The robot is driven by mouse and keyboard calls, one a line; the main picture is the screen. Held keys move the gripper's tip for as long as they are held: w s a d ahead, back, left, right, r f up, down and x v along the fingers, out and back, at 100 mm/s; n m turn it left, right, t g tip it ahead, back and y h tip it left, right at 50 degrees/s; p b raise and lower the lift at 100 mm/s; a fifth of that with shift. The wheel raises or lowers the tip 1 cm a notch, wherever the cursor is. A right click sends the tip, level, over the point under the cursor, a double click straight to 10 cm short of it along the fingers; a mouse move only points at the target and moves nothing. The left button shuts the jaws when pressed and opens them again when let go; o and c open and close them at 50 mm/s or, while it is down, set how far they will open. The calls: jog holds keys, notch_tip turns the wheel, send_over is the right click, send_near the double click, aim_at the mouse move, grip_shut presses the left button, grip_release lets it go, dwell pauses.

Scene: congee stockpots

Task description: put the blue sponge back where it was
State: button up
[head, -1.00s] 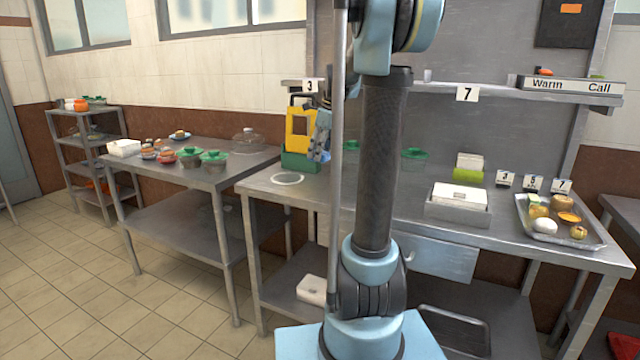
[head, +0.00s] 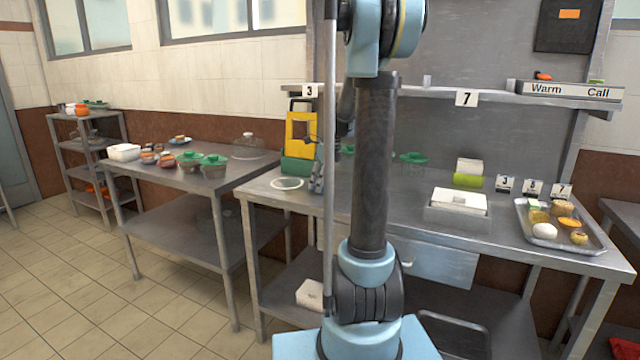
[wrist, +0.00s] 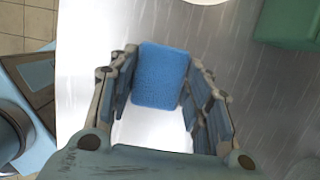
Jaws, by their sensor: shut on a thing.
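The blue sponge (wrist: 160,75) sits between the fingers of my gripper (wrist: 160,85) in the wrist view, with a finger against each side. My gripper (head: 316,180) shows in the head view low over the steel counter (head: 262,192), just right of a round white-rimmed ring (head: 287,183). The sponge cannot be made out in the head view. Whether its underside touches the counter cannot be told.
A green box (head: 296,165) with a yellow holder (head: 300,130) stands behind my gripper; the green box also shows in the wrist view (wrist: 290,25). A white box (head: 459,201) and a food tray (head: 590,245) stand to the right.

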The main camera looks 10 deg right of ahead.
aim_at(328, 184)
jog(key=o, duration=1)
jog(key=v, duration=1.1)
jog(key=s+a+f+n, duration=0.2)
jog(key=s+n, duration=0.4)
jog(key=s, duration=0.3)
jog(key=s+f+n+h, duration=0.1)
jog(key=s+f+n, duration=0.8)
jog(key=s, duration=0.3)
jog(key=s+f+n+h, duration=0.1)
jog(key=s+f+n, duration=0.8)
jog(key=s, duration=0.3)
jog(key=shift+a+f+n, duration=0.2)
jog(key=shift+f+n, duration=0.05)
jog(key=shift+n, duration=0.45)
